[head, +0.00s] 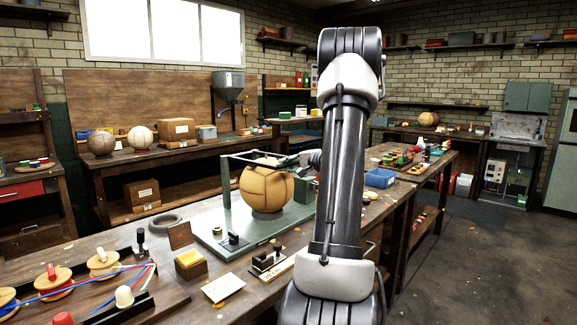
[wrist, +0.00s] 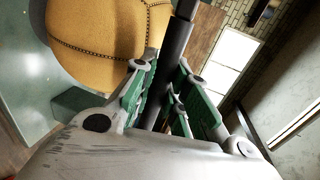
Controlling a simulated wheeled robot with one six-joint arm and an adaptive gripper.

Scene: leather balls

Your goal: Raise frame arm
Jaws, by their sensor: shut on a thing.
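A tan leather ball (head: 265,188) sits on a dark ring on a green base plate (head: 222,240) on the workbench. A green post stands at the plate's left, and the thin frame arm (head: 243,158) lies about level, across the top of the ball. My gripper (head: 309,160) is at the right end of the frame, partly hidden behind my arm. In the wrist view the green-padded fingers (wrist: 160,88) are shut on a dark bar of the frame arm (wrist: 178,38), with the stitched ball (wrist: 108,40) close beside it.
A yellow-topped block (head: 190,264), a small black-handled fixture (head: 267,262) and a paper card (head: 222,288) lie in front of the plate. Spools with coloured cords (head: 102,262) are at the left front. Open floor lies at the right.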

